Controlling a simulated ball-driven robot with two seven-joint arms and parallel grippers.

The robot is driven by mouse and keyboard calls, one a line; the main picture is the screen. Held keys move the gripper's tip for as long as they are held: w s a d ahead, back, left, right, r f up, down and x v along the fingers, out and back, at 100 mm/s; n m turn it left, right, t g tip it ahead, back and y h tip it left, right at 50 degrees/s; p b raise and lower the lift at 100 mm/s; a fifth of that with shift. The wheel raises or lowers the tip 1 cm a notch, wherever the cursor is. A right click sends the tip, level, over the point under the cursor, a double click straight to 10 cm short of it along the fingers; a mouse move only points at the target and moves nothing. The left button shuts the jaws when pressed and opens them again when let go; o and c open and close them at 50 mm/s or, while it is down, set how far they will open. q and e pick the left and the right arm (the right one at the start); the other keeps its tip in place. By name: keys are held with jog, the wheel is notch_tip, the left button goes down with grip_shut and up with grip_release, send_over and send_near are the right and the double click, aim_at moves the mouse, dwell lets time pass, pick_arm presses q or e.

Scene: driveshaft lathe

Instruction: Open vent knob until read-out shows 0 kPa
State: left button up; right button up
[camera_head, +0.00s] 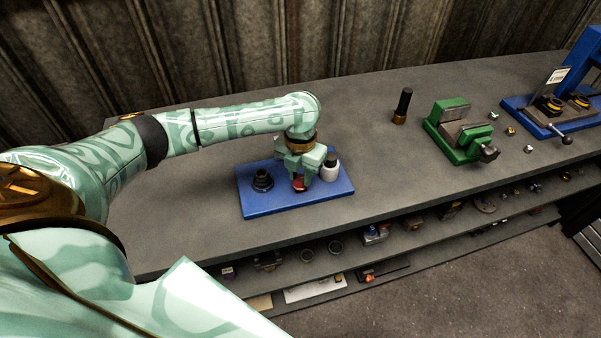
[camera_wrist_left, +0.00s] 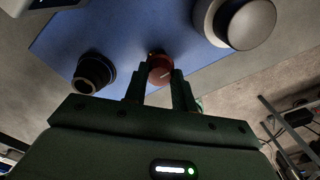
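A red knob (camera_head: 299,184), taken as the vent knob, sits on a blue plate (camera_head: 285,207) on the bench. My left gripper (camera_head: 298,178) points down over it, with a finger on each side. In the left wrist view the red knob (camera_wrist_left: 160,69), with a pale mark on it, shows between and just beyond the two fingertips (camera_wrist_left: 159,77). The fingers are apart, and I cannot tell whether they press on the knob. My right gripper is not in view. I make out no legible kPa read-out.
A dark fitting (camera_head: 262,180) and a white cylinder (camera_head: 330,168) flank the knob on the plate. A black-handled tool (camera_head: 403,105), a green vise (camera_head: 460,130) and a blue fixture with a white panel (camera_head: 558,76) stand to the right. Bare bench lies between.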

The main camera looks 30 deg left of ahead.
pick_arm(q)
jog(key=shift+r+n+p, duration=0.15)
jog(key=shift+n+p, duration=0.25)
jog(key=shift+p, duration=0.3)
jog(key=n+p, duration=0.8)
jog(key=p, duration=0.3)
jog(key=shift+r, duration=0.1)
jog(key=n+p, duration=0.3)
jog(key=n, duration=0.1)
jog(key=shift+n, duration=0.3)
jog(key=shift+a+f+n+p, duration=0.1)
jog(key=shift+f+n+p, duration=0.1)
jog(key=shift+n+p, duration=1.55)
jog(key=shift+n+b, duration=0.5)
jog(key=shift+n, duration=0.15)
jog(key=o, duration=1)
